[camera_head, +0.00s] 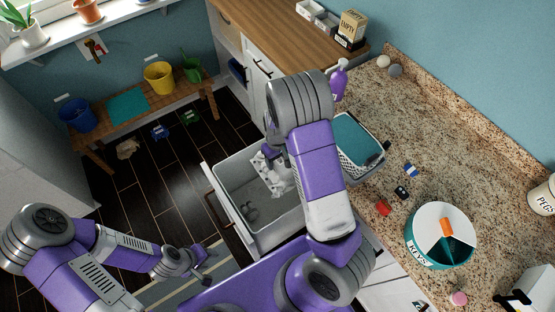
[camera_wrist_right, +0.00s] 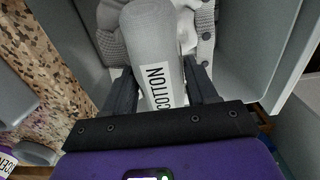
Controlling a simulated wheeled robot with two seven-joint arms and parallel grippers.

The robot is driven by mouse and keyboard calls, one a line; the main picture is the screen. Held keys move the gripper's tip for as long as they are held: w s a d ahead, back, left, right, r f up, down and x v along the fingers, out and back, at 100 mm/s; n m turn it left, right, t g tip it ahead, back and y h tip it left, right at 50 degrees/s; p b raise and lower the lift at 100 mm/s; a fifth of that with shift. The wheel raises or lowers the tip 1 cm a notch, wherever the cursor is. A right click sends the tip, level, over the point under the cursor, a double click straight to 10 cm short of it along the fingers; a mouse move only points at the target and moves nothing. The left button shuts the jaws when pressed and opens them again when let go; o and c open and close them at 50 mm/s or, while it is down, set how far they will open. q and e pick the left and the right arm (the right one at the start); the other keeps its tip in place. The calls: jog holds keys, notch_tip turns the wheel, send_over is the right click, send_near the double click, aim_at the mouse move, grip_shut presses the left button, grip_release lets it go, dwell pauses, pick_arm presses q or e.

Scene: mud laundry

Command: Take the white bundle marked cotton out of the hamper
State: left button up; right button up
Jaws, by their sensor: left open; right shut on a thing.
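The white bundle marked COTTON (camera_wrist_right: 152,40) shows large in the right wrist view, a rolled shape with a black-lettered label. My right gripper (camera_wrist_right: 163,88) is shut on it, one dark finger on each side. In the head view my right gripper (camera_head: 270,154) is over the pulled-out, grey-lined hamper (camera_head: 228,172), and my forearm covers part of it. White patterned cloth (camera_head: 277,178) is below the gripper. I cannot tell how far the bundle is raised. My left gripper (camera_head: 203,274) is open and empty, low at the left, apart from the hamper.
Small grey items (camera_head: 250,211) lie in the hamper. The granite counter (camera_head: 415,120) beside it holds a teal-lined basket (camera_head: 357,140), a purple bottle (camera_head: 338,82) and a round KEYS container (camera_head: 411,247). A wooden bench (camera_head: 143,113) with buckets stands beyond the open dark floor.

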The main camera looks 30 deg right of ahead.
notch_tip(320, 180, up, 18)
jog(key=p, duration=1.3)
jog(key=shift+p, duration=0.4)
jog(key=shift+f, duration=0.1)
jog(key=shift+s+a, duration=0.1)
jog(key=s+a, duration=0.5)
jog(key=s, duration=0.3)
jog(key=shift+s, duration=0.2)
